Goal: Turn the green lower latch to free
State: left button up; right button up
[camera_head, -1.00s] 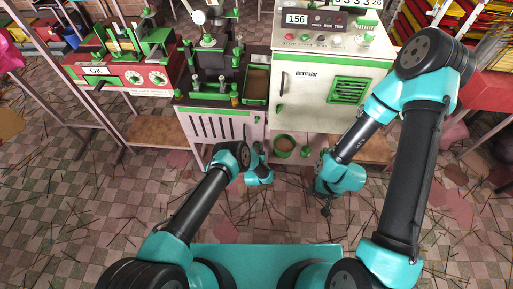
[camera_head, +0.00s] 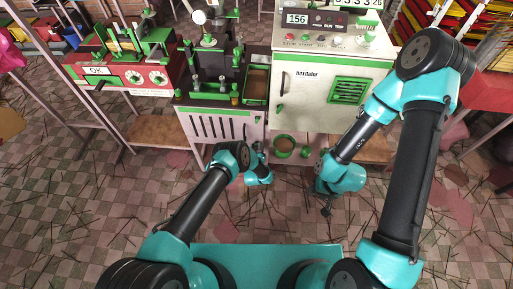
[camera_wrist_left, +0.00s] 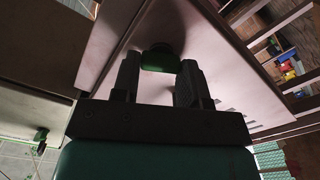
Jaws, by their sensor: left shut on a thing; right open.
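The green lower latch (camera_wrist_left: 158,60) shows in the left wrist view as a green knob on the pale underside of a machine panel. My left gripper (camera_wrist_left: 158,72) has its two dark fingers on either side of the knob and is shut on it. In the head view my left gripper (camera_head: 262,150) is beside the lower right of the white slatted cabinet, small and partly hidden by its own wrist, and the latch cannot be made out there. My right gripper (camera_head: 326,208) is open and empty, pointing down above the floor.
The white slatted cabinet (camera_head: 212,124) carries the dark extruder. A white cabinet (camera_head: 325,98) with a green vent stands right of it. A red machine (camera_head: 130,78) is at left. The tiled floor in front is open, strewn with sticks.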

pick_arm(q)
jog(key=shift+a+f+n, duration=0.1)
jog(key=shift+n, duration=3.6)
jog(key=o, duration=0.9)
jog(key=s, duration=0.5)
jog(key=s+a, duration=0.1)
jog(key=s, duration=1.1)
jog(key=shift+s+a, duration=0.2)
jog(key=shift+a, duration=0.05)
jog(key=shift+w, duration=0.1)
